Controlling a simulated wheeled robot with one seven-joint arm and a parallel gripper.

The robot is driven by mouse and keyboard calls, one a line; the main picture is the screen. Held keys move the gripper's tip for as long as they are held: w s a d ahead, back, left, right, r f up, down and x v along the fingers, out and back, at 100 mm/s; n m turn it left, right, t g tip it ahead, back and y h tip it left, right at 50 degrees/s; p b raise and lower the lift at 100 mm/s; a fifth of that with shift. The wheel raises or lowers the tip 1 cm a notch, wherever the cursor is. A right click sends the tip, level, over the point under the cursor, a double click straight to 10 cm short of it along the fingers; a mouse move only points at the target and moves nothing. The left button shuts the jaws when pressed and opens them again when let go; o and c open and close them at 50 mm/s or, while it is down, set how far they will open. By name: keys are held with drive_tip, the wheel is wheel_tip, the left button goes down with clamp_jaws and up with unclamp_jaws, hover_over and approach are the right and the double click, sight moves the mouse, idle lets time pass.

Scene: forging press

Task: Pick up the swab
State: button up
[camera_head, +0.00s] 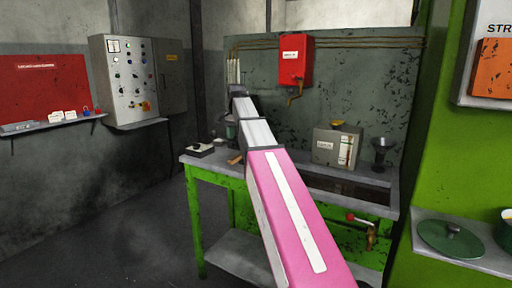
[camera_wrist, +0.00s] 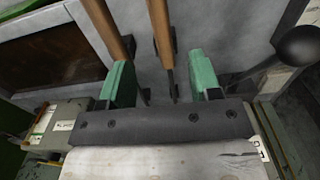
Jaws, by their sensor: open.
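Two wooden handles show in the wrist view: a left handle (camera_wrist: 110,28) and a right handle (camera_wrist: 162,32). I cannot tell which of them, if either, is the swab; their far ends are out of the picture. My gripper (camera_wrist: 159,62) is open, with two green fingers. The right handle runs between the fingers, nearer the right one, and narrows to a dark end. The left handle passes close by the left finger; I cannot tell if they touch.
A green-framed bench (camera_head: 197,215) carries a grey box (camera_head: 325,148) and a dark funnel-like piece (camera_head: 381,152). A red box (camera_head: 295,62) hangs on the panel behind. A dark ball (camera_wrist: 303,45) is right of my gripper. The floor left of the bench is clear.

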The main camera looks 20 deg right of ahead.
sight(238, 156)
wheel_tip(238, 156, down, 10)
clamp_jaws()
idle(0.6)
